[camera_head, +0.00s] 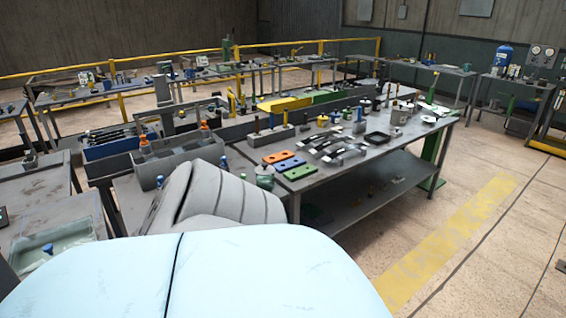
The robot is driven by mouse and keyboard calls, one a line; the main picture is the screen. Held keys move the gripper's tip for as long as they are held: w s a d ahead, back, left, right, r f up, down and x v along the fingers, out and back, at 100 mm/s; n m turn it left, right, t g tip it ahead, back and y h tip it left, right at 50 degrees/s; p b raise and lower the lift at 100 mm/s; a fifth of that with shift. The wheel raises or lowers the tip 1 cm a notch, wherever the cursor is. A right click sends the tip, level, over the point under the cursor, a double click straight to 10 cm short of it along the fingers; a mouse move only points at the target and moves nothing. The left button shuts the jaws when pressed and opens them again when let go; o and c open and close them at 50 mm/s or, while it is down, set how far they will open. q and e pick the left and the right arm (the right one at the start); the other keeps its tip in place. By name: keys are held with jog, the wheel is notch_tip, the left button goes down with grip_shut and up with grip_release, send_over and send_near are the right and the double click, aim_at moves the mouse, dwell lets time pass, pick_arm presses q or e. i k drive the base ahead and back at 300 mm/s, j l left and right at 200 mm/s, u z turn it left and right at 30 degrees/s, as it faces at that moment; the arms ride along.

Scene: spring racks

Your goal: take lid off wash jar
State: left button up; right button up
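I cannot pick out the wash jar with certainty. A small greenish jar (265,178) stands at the near left corner of the long grey workbench (300,187), and its top is too small to read. A grey metal pot (399,117) stands toward the far right end of the same bench. No separate lid can be made out. Neither of my grippers is in view. A large pale blue rounded surface and a grey ribbed part, which seem to be mine, fill the lower left and hide what lies behind them.
Orange (280,156), blue (289,164) and green (300,172) blocks lie on the bench beside curved metal springs (338,152) and a black tray (377,137). Grey bins (180,156) stand left. A glass-like tank (62,243) is at lower left. Floor right of the bench is open.

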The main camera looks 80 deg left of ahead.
aim_at(264, 169)
jog(key=u, duration=2.7)
jog(key=i, duration=0.1)
jog(key=j+z, duration=0.05)
